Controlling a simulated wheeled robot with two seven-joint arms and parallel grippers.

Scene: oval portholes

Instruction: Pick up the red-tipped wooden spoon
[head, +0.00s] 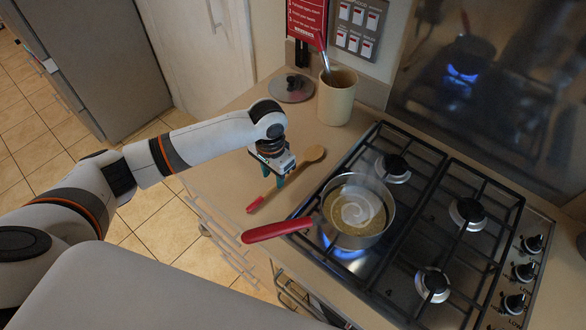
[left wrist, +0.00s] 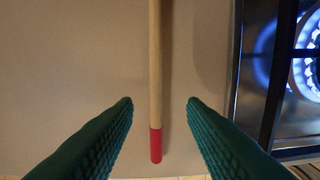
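The red-tipped wooden spoon (head: 259,203) lies on the counter left of the stove, its bowl toward the back and its red tip toward the front edge. My left gripper (head: 273,184) is above the spoon's handle in the head view, pointing down, and hides part of the handle. In the left wrist view the spoon (left wrist: 156,80) runs between the two green fingers of my left gripper (left wrist: 160,102). The fingers are wide apart, with gaps on both sides of the handle. My right gripper is in neither view.
A pot (head: 358,212) of liquid with a red handle (head: 277,231) sits over a lit burner, its handle reaching over the counter near the spoon. A cream utensil crock (head: 337,98) and a round lid (head: 291,88) stand at the back. The counter (head: 218,185) left of the spoon is clear.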

